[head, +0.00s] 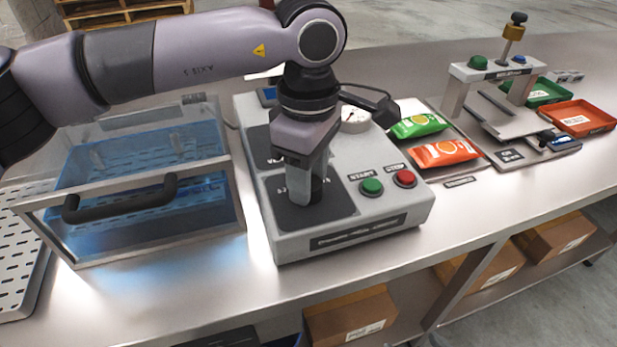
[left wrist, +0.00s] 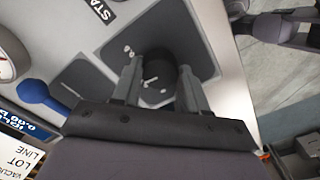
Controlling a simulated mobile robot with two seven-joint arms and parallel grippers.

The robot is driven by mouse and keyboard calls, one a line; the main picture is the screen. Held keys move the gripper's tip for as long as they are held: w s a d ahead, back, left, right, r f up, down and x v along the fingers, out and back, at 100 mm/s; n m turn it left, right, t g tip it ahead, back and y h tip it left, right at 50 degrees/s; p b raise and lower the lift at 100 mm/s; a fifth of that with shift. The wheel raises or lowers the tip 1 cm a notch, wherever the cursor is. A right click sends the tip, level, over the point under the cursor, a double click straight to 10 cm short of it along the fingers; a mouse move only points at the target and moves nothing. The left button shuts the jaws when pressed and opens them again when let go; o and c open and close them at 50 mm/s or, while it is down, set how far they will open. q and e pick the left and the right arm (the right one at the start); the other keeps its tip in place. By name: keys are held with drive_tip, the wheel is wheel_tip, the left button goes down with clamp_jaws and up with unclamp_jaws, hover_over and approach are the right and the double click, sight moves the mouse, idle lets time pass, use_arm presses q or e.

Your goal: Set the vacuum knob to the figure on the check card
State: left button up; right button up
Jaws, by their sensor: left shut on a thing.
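My left gripper (head: 305,190) points down onto the front dark panel of the grey machine (head: 405,212). It is shut on a round black knob (left wrist: 158,72), which sits between the fingers in the left wrist view. The panel's label is mostly covered; it seems to start with S.
Green (head: 370,187) and red (head: 404,178) buttons are close right of my gripper. A dial gauge (head: 354,118) is behind. A clear-lidded blue-lit chamber (head: 150,190) with a black handle stands left.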

use_arm(q)
drive_tip(key=shift+m, duration=1.1)
drive_tip(key=shift+b, duration=0.3)
drive_tip(key=o, duration=1)
drive_tip(key=shift+o, duration=0.2)
drive_tip(key=shift+r, duration=3.65)
